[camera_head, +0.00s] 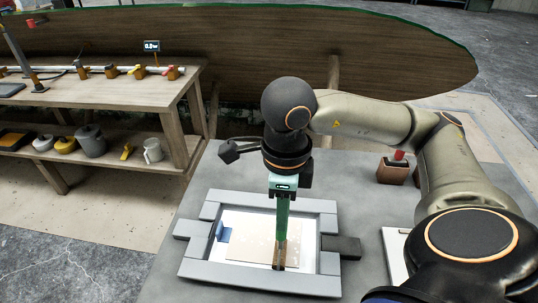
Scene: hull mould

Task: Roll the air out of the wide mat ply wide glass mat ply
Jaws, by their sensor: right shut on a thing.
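The wide glass mat ply (247,248) looks like a pale tan rectangle. It lies flat on a white surface inside a grey frame (220,270). My right gripper (283,200) points down over the frame and is shut on the green handle of a roller (280,250). The roller's lower end is at the ply's right part; I cannot tell whether it presses on it. My left gripper is not in view.
A small blue piece (222,232) is at the frame's left inside edge. A brown holder (393,171) with a red-topped item stands right on the grey table (345,185). A wooden bench (110,92) with tools is at left, and a large wooden hull (270,50) behind.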

